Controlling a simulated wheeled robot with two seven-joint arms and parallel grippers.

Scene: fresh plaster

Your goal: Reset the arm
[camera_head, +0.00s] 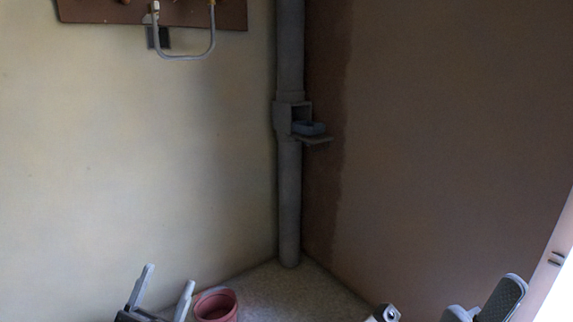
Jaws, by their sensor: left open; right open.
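My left gripper (163,287) is at the bottom left of the head view, its two grey fingers apart with nothing between them. It stands just left of a red bucket, and I cannot tell whether it touches it. My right gripper (485,300) is at the bottom right, open, partly cut off by the lower edge. Its fingers show no object between them.
The red bucket (215,305) stands on the speckled floor (290,290). A grey vertical pipe (289,200) with an open box holding a bluish item (309,128) fills the corner. A brown board (200,13) and a hanging U-shaped handle (185,57) are upper left.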

